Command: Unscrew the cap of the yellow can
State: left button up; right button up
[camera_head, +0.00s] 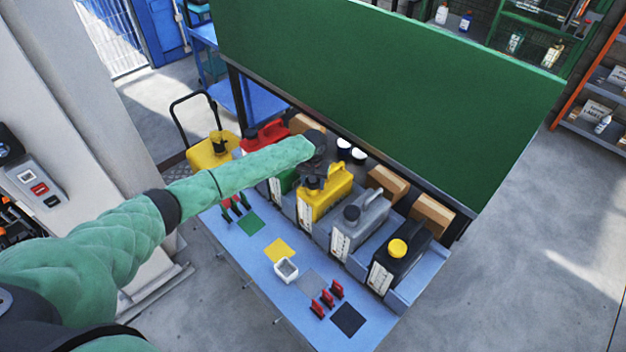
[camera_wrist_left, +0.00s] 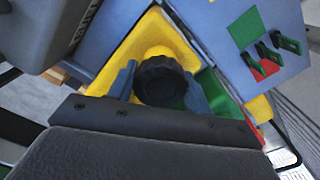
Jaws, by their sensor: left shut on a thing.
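The yellow can (camera_head: 318,203) stands upright on the blue bench, in a row between a green can (camera_head: 284,184) and a grey can (camera_head: 362,221). Its black cap (camera_wrist_left: 160,80) shows in the left wrist view, sitting at the top of the can's yellow body (camera_wrist_left: 140,42). My left gripper (camera_head: 314,181) reaches in from the left, above the yellow can. In the left wrist view its two grey-blue fingers (camera_wrist_left: 160,90) sit on either side of the black cap, shut on it. I cannot tell whether the cap is loose. My right gripper is not in view.
A black can with a yellow cap (camera_head: 398,248) stands at the right of the row. A green panel (camera_head: 390,80) rises behind the cans. Cardboard boxes (camera_head: 432,213) sit behind.

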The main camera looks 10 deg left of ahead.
pick_arm(q)
jog(key=shift+r+n+p, duration=0.2)
jog(key=shift+n+p, duration=0.8)
jog(key=shift+n, duration=0.2)
jog(key=shift+s+n, duration=0.1)
jog(key=shift+n, duration=0.4)
jog(key=shift+d+f+n, duration=0.1)
jog(key=shift+f+n, duration=0.1)
jog(key=shift+n, duration=1.5)
jog(key=n, duration=0.4)
jog(key=shift+n, duration=1)
jog(key=n, duration=0.6)
jog(key=shift+r, duration=0.1)
jog(key=n, duration=0.3)
jog(key=shift+n, duration=0.8)
jog(key=o, duration=1)
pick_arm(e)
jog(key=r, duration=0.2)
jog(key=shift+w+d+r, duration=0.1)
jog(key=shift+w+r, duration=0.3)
